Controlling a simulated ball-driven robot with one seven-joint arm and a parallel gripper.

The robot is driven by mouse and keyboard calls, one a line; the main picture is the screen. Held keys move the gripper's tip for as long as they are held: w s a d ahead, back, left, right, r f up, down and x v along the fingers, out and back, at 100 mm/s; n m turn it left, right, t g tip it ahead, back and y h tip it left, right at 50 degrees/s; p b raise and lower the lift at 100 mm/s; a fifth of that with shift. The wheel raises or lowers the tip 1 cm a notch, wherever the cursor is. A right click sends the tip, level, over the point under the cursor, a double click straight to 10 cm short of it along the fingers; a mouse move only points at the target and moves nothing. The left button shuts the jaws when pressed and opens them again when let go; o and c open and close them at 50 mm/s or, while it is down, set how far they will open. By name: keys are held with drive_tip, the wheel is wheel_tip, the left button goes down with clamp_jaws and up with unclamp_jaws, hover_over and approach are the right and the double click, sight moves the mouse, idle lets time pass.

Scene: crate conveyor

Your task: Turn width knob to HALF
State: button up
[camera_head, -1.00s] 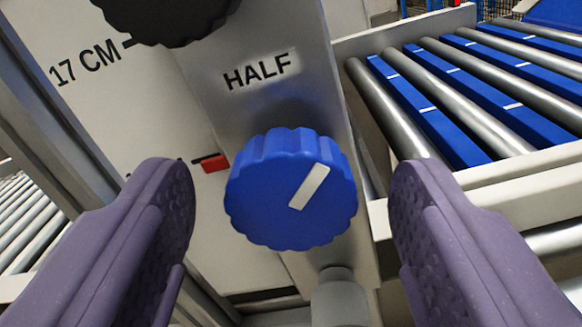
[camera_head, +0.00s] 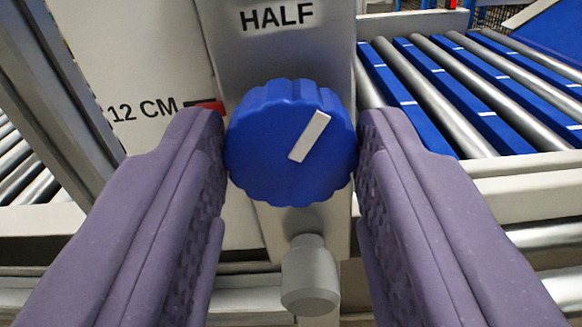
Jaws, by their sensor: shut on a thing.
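The blue width knob (camera_head: 262,150) has a scalloped rim and a white pointer line. The line slants toward the upper right, to the right of the HALF label (camera_head: 277,16) printed on the grey metal post above the knob. My gripper (camera_head: 291,150) has two purple padded fingers, one at each side of the knob. Both fingers are shut on the knob's left and right edges. The knob's front face is in full view; its shaft is hidden behind it.
A grey cylindrical knob (camera_head: 310,275) sits below the blue one. A roller conveyor (camera_head: 450,90) with blue strips lies at right. More rollers show at far left.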

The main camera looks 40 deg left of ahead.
drive_tip(key=n, duration=0.3)
drive_tip(key=shift+n+b, duration=0.85)
drive_tip(key=shift+n, duration=1.05)
drive_tip(key=o, duration=1.1)
drive_tip(key=shift+c, duration=0.2)
drive_tip(key=shift+s, duration=0.1)
drive_tip(key=p+v, duration=0.2)
drive_tip(key=v, duration=0.5)
drive_tip(key=shift+s+d, duration=0.25)
drive_tip(key=shift+s, duration=0.05)
